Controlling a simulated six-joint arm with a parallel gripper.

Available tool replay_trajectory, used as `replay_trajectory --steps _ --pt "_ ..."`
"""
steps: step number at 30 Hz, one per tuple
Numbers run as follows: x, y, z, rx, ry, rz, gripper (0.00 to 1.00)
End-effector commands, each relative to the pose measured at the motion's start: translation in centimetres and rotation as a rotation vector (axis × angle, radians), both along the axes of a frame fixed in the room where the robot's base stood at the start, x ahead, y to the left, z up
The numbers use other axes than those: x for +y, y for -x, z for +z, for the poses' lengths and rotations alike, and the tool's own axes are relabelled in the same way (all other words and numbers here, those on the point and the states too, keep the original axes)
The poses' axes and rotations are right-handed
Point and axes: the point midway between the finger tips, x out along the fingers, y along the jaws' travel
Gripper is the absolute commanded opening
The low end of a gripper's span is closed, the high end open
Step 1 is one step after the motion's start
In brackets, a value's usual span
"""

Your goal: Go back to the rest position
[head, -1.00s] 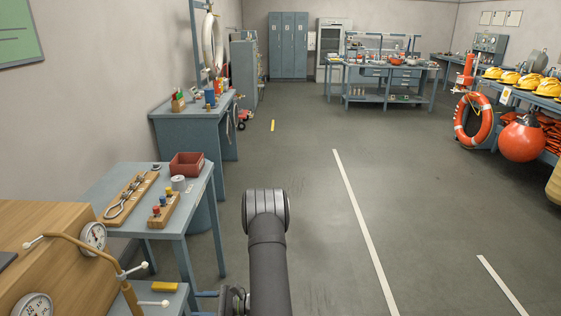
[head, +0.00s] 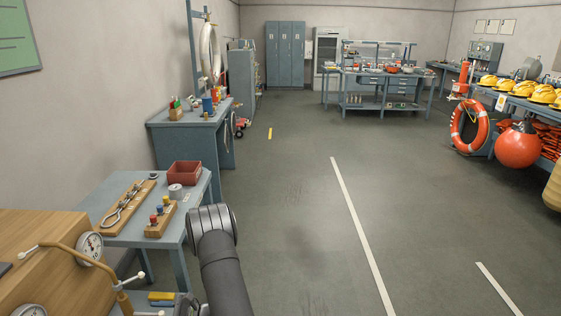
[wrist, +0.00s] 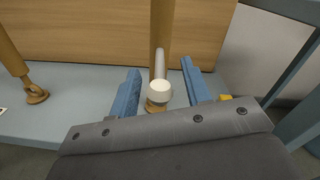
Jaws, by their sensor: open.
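My gripper (wrist: 160,68) shows in the wrist view with its two blue fingers apart. A white-tipped handle (wrist: 159,88) of the brass pipe stand lies between the fingers; I see a gap on each side of it. In the head view the brass pipe stand (head: 82,250), with white-knobbed handles, stands at the lower left. My arm shows beside it, and my gripper is hidden or cut off at the bottom edge there.
A wooden panel (wrist: 120,35) stands close behind the handle. A blue-grey bench (head: 118,232) holds a red bin (head: 184,174), a shackle board (head: 130,203) and a small peg block (head: 160,220). A yellow block (head: 162,297) lies low by my arm.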

Motion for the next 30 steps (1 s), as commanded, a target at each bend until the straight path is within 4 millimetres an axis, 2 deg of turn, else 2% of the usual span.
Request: replay_trajectory --steps 8,13,30 --pt "-0.1 0.0 0.0 0.0 0.0 0.0 0.44" --pt "-1.3 -0.1 0.0 0.0 0.001 -0.001 0.44" --pt "-11.4 -0.6 0.0 -0.001 0.0 -0.004 0.44"
